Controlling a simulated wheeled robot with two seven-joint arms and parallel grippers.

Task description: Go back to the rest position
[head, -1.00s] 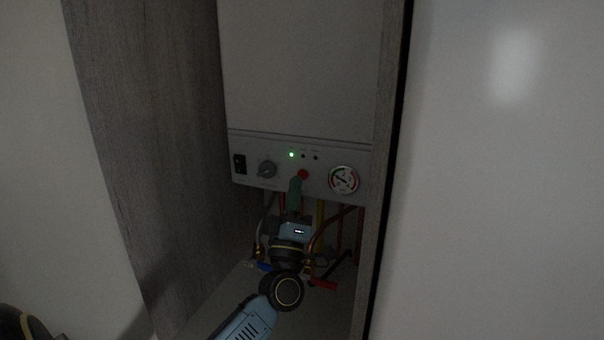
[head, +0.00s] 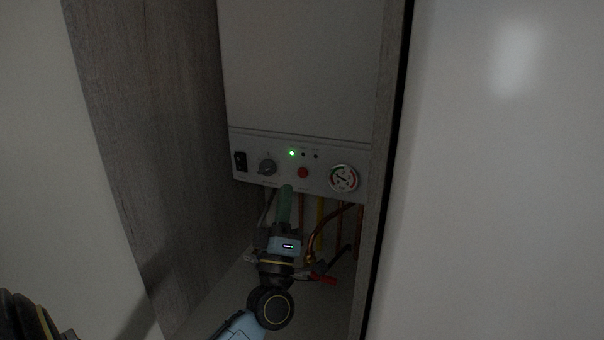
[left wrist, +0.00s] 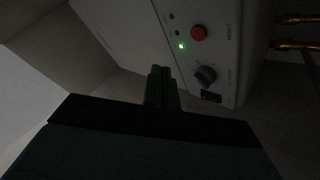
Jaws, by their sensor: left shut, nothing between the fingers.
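My left gripper (head: 286,190) is shut and empty. In the head view its green fingers point up at the lower edge of the boiler's control panel (head: 325,181), below and between the grey knob (head: 267,167) and the red button (head: 303,173). Whether the fingertips touch the panel is hard to tell there. In the left wrist view the closed fingers (left wrist: 161,72) show apart from the red button (left wrist: 198,33) and the knob (left wrist: 205,76). A green light is lit on the panel (head: 292,153). My right gripper is not in view.
The boiler (head: 300,65) hangs inside a narrow grey wood cabinet, with a side wall (head: 165,130) at left and a post (head: 385,130) at right. Copper pipes (head: 338,215) and a red valve handle (head: 322,280) are close right of my left arm. A pressure gauge (head: 344,178) is on the panel.

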